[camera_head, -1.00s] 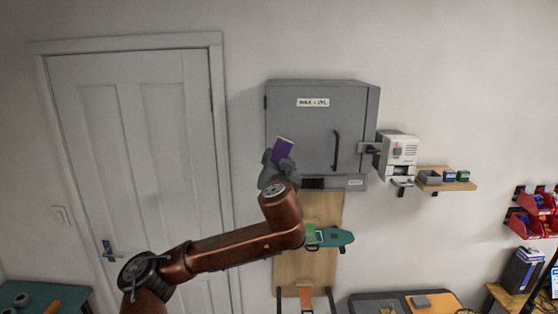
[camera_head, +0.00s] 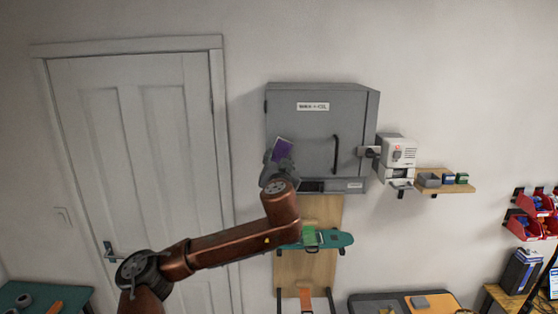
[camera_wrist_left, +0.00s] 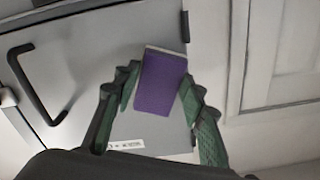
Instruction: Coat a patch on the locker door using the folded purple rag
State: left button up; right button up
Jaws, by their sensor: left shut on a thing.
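The grey locker (camera_head: 310,125) hangs on the wall with its door closed. The door has a white label near its top and a dark bar handle (camera_head: 335,154). My left gripper (camera_head: 279,160) is at the lower left of the door, shut on the folded purple rag (camera_head: 283,148). In the left wrist view the rag (camera_wrist_left: 161,84) sits between the two green-padded fingers, with the locker door (camera_wrist_left: 95,60) behind it. I cannot tell whether the rag touches the door. My right gripper is not in view.
A white device (camera_head: 398,153) and a small wooden shelf (camera_head: 445,187) with little boxes are right of the locker. Below is a wooden board (camera_head: 322,210) with a teal shelf (camera_head: 337,240). A white room door (camera_head: 140,150) stands left.

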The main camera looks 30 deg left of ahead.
pick_arm(q)
jog(key=shift+w+a, duration=0.25)
jog(key=shift+w, duration=0.15)
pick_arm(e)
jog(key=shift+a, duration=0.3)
pick_arm(q)
jog(key=shift+w+a, duration=0.25)
jog(key=shift+w, duration=0.2)
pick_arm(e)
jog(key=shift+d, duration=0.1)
